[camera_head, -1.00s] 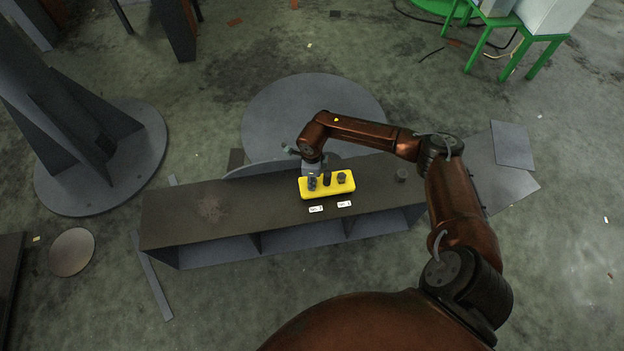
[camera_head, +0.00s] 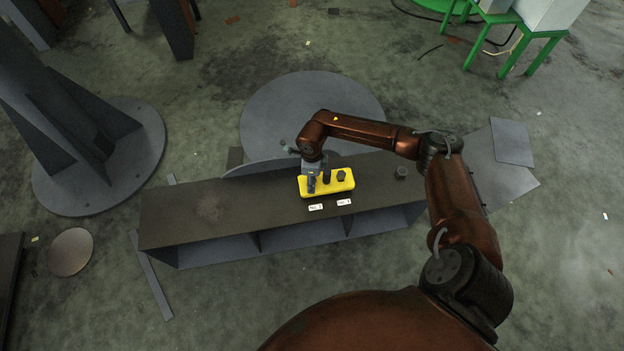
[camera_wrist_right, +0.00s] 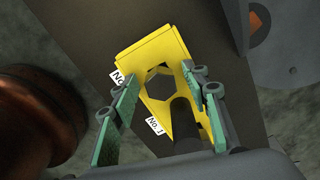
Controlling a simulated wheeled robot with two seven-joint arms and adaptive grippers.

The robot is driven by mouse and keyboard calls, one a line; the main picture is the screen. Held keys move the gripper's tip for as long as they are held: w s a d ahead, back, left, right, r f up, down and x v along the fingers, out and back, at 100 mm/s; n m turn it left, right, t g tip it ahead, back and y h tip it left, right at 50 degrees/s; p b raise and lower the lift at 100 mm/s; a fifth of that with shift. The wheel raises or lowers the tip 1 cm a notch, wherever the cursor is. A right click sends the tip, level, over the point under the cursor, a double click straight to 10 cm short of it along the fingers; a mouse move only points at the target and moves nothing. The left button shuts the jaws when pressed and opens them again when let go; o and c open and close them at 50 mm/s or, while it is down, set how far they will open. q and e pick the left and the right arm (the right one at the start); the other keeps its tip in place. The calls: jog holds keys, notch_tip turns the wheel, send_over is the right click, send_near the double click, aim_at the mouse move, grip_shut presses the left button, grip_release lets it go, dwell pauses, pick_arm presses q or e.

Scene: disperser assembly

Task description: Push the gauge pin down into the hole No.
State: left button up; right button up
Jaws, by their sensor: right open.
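The yellow block (camera_head: 343,187) lies on the dark bench top. A dark upright pin (camera_head: 326,177) stands near its middle and a dark hexagonal piece (camera_head: 341,176) near its right end. My right gripper (camera_head: 312,184) points down at the block's left end and hides what is there. In the right wrist view its two green-sided fingers (camera_wrist_right: 160,78) are spread apart over the yellow block (camera_wrist_right: 135,52). A dark cylinder (camera_wrist_right: 186,118) shows between them, closer to the right finger. A dark hexagonal shape (camera_wrist_right: 158,83) lies beyond it. My left gripper is out of view.
White labels (camera_head: 315,207) lie in front of the block; one reads "No. 1" (camera_wrist_right: 154,125) in the wrist view. A small dark cylinder (camera_head: 401,172) stands at the bench's right end. The bench top (camera_head: 215,205) is clear on the left.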

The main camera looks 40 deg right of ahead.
notch_tip(320, 180, up, 12)
dwell(0.4)
jog(key=shift+f, duration=0.1)
dwell(0.3)
